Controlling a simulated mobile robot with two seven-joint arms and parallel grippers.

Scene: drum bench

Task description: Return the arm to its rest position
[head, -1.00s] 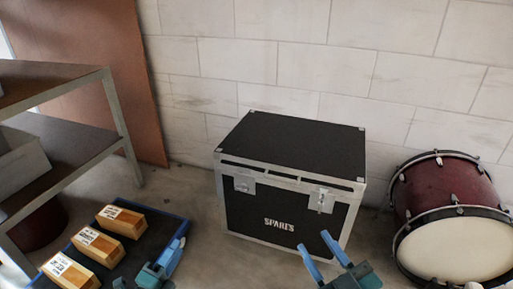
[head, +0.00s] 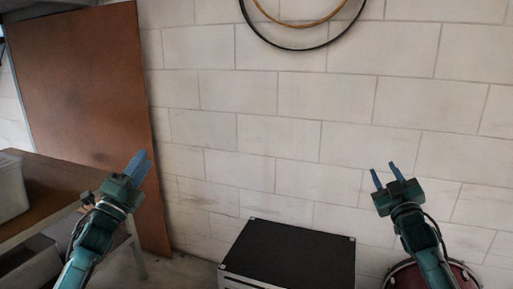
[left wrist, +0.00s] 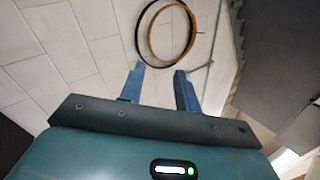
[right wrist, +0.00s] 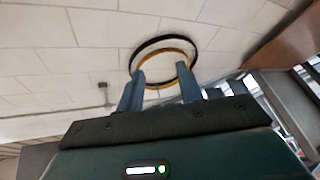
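My left gripper (head: 141,160) is raised at the left of the head view, in front of the brown panel and wall. Its two blue fingers stand apart with nothing between them in the left wrist view (left wrist: 159,70). My right gripper (head: 384,171) is raised at the right of the head view, pointing up in front of the wall. Its fingers are also apart and empty in the right wrist view (right wrist: 161,74).
A black case (head: 290,252) stands low against the block wall (head: 270,140). A red drum (head: 402,275) is partly hidden behind my right arm. A shelf (head: 45,185) holding a grey bin (head: 10,190) is at left. Hoops (head: 290,47) hang on the wall.

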